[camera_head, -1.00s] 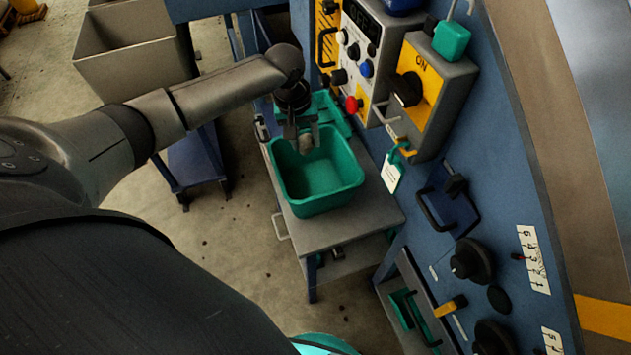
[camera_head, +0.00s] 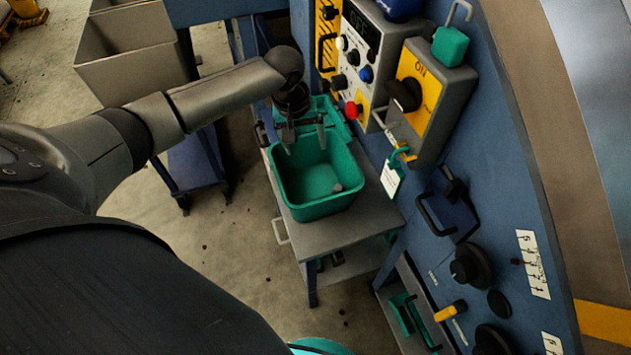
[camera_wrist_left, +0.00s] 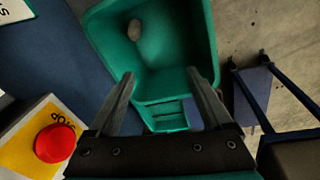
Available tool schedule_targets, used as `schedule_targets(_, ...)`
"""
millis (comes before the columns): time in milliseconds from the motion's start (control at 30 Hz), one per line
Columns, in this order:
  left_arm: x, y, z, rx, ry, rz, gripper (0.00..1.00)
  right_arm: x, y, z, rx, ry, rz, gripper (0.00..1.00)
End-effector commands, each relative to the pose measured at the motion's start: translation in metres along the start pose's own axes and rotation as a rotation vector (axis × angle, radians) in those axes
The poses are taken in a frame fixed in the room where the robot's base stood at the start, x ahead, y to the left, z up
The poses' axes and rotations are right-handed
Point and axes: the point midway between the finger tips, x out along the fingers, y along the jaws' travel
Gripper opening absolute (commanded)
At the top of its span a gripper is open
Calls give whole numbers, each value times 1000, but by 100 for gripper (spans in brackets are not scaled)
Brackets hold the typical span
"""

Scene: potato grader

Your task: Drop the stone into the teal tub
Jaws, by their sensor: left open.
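The teal tub (camera_head: 318,205) stands on a small grey table beside the blue machine; it also fills the upper middle of the left wrist view (camera_wrist_left: 205,50). The stone (camera_head: 337,188) is a small greyish lump lying inside the tub, near its front right part. In the left wrist view the stone (camera_wrist_left: 134,30) shows pale brown against the teal inside. My left gripper (camera_head: 305,142) is open and empty above the tub's back part; its two spread fingers show in the left wrist view (camera_wrist_left: 163,90). My right gripper is in neither view.
The control panel with the red stop button (camera_head: 352,110) and the yellow switch box (camera_head: 420,85) is close right of my left gripper. A grey bin (camera_head: 140,50) stands back left. The grey table (camera_head: 350,228) has bare room in front of the tub.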

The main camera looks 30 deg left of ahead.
Motion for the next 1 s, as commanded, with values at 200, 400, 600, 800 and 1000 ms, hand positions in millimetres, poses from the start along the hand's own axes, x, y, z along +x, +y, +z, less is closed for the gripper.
schedule_targets(200,-49,0,-1,2,5,1,84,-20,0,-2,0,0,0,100)
schedule_targets(400,-98,0,-1,2,5,1,84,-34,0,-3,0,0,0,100)
schedule_targets(600,-131,0,-1,0,3,1,84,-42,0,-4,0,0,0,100)
schedule_targets(800,-144,0,-1,0,3,1,84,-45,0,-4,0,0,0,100)
schedule_targets(1000,-145,0,0,0,2,1,84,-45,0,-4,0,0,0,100)
